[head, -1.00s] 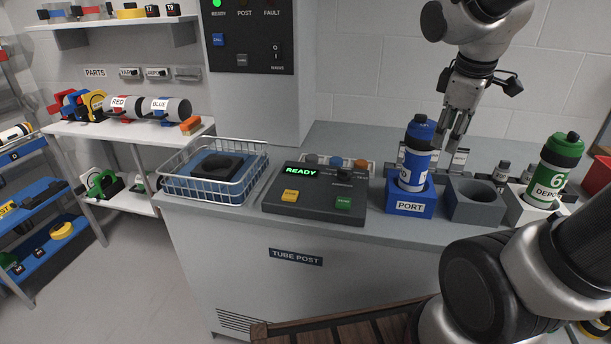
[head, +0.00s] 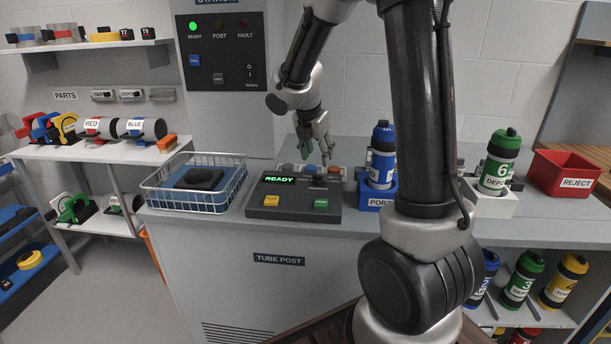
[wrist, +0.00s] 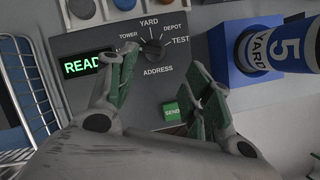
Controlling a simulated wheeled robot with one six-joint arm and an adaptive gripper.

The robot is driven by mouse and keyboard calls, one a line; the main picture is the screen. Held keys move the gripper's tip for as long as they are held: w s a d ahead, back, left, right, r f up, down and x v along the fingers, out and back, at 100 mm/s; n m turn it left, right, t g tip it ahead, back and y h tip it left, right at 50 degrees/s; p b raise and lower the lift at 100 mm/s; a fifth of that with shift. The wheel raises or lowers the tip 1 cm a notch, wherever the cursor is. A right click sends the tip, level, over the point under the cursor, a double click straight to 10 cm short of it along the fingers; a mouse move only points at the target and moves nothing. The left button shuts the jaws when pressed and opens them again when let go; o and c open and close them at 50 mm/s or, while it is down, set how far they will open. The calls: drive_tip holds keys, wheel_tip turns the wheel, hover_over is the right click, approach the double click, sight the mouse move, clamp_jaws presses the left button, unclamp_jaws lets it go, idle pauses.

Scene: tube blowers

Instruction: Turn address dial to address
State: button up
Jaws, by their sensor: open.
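The address dial (wrist: 153,47) is a black knob on the dark control panel (wrist: 180,85). TOWER, YARD, DEPOT and TEST are printed around it and ADDRESS below. I cannot tell for sure which mark it points at. My gripper (wrist: 162,72) is open and empty, its green-padded fingers spread on either side of and just short of the dial in the wrist view. In the head view my gripper (head: 318,150) hangs above the rear of the control panel, over the dial (head: 319,180). The display (head: 287,180) reads READY.
A green SEND button (wrist: 172,111) lies close to the right finger. The blue PORT holder (head: 381,200) with a blue YARD tube (head: 381,160) stands right of the panel. A wire basket (head: 205,200) stands left. Coloured buttons (head: 307,171) line the panel's back.

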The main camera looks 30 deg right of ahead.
sight(317, 176)
drive_tip(key=shift+n, duration=0.6)
drive_tip(key=x, duration=0.6)
drive_tip(key=w+a+x, duration=0.1)
drive_tip(key=x, duration=0.2)
drive_tip(key=shift+a, duration=0.15)
drive_tip(key=c, duration=1)
